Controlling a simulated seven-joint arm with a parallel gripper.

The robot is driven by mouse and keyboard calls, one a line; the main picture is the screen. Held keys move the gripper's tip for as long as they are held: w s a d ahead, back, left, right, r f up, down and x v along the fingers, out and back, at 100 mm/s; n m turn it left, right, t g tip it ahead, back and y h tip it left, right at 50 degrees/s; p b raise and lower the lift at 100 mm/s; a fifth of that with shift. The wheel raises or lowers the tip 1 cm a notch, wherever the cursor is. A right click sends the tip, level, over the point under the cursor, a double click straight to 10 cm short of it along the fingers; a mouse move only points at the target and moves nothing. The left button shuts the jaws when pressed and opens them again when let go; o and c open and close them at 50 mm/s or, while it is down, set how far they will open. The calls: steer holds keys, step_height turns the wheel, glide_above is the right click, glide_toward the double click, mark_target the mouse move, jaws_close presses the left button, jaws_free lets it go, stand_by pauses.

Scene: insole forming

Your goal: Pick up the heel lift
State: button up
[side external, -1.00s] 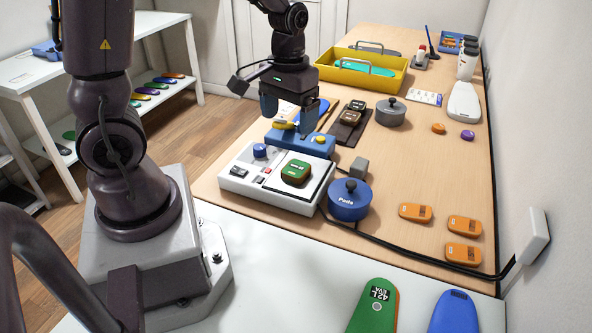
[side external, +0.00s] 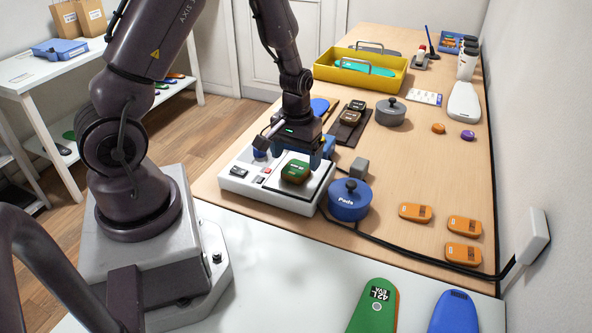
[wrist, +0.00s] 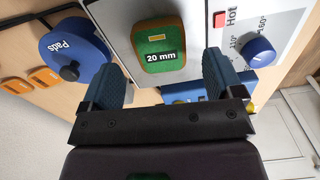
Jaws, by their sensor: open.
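The heel lift is a thick green pad with a brown edge (side external: 295,171), on the pale plate of the white heating unit (side external: 262,197). In the wrist view the heel lift (wrist: 158,45) is marked "20 mm" and lies just ahead of my gripper (wrist: 161,65), roughly between the lines of the two blue fingers. My gripper (side external: 297,148) is open and empty, close behind the lift and low over the back of the heater in the side view. Whether a finger touches anything is unclear.
A blue "Pads" pot (side external: 349,203) stands right of the heater beside a small grey block (side external: 359,166). A blue fixture (wrist: 182,92) lies partly hidden beneath my gripper. Orange pieces (side external: 415,212) and a black cable lie to the right. A dark rack (side external: 345,132) stands behind.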

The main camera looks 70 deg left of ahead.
mark_target(296, 168)
step_height(296, 168, down, 3)
steer(key=shift+f, duration=0.15)
steer(key=shift+c, duration=0.4)
steer(key=c, duration=0.9)
